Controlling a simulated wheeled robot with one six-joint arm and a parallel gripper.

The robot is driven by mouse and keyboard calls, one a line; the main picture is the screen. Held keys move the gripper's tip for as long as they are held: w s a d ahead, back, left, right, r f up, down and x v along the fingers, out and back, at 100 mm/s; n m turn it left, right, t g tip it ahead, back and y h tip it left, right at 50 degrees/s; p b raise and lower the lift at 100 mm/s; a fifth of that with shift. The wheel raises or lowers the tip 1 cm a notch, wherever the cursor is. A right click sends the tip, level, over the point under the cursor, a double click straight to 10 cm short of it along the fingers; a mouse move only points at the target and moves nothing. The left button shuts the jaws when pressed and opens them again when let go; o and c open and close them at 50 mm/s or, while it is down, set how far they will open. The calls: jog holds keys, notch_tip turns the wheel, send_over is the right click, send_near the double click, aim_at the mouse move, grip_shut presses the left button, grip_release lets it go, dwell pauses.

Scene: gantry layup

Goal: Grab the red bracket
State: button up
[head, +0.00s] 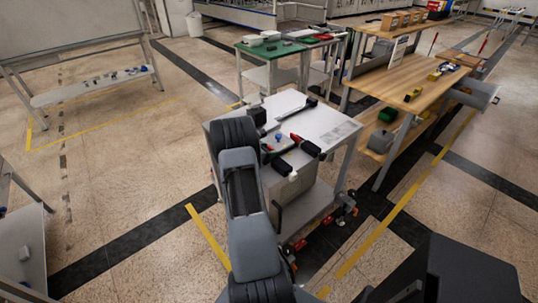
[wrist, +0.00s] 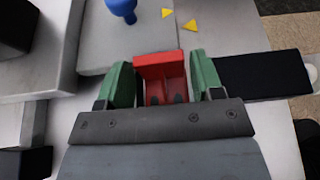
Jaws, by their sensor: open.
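The red bracket (wrist: 160,66) is in the middle of the wrist view, an upright red plate with a lower part toward me. My gripper (wrist: 163,80) is open, with one green finger on each side of the bracket. The bracket stands between the fingers. A narrow gap shows on the left, and the right finger is very close; I cannot tell if it touches. The gripper body hides the bracket's lower front. In the head view my arm reaches over a white-topped cart (head: 335,130), and small red parts there are too small to tell apart.
A black block (wrist: 262,76) lies close to the right finger. A wooden workbench (head: 405,82) stands right of the cart, a green-topped table (head: 262,48) behind it.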

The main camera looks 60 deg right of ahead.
jog(key=shift+s+d+f, duration=0.1)
jog(key=shift+d, duration=0.1)
jog(key=shift+c, duration=0.2)
jog(key=c, duration=0.8)
jog(key=shift+r, duration=0.2)
